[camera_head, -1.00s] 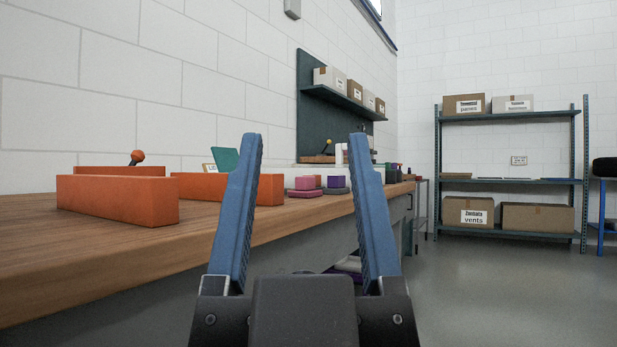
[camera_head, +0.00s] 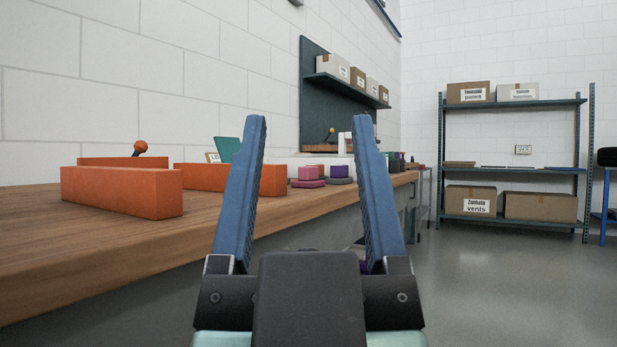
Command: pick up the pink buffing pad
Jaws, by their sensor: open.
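A small stack of pads lies on the wooden workbench, seen between my fingers. The pink buffing pad (camera_head: 307,172) is at the left of the stack, on a darker pink piece (camera_head: 307,184). A purple pad (camera_head: 340,171) sits just to its right on a grey piece (camera_head: 340,181). My gripper (camera_head: 309,120) is open and empty. Its two blue fingers stand in front of the bench edge, well short of the pads.
Orange blocks (camera_head: 122,192) stand on the wooden workbench (camera_head: 60,245) at the left. A dark panel with a boxed shelf (camera_head: 345,82) is on the wall behind. A shelving rack (camera_head: 512,168) stands at the right. The grey floor (camera_head: 510,285) is clear.

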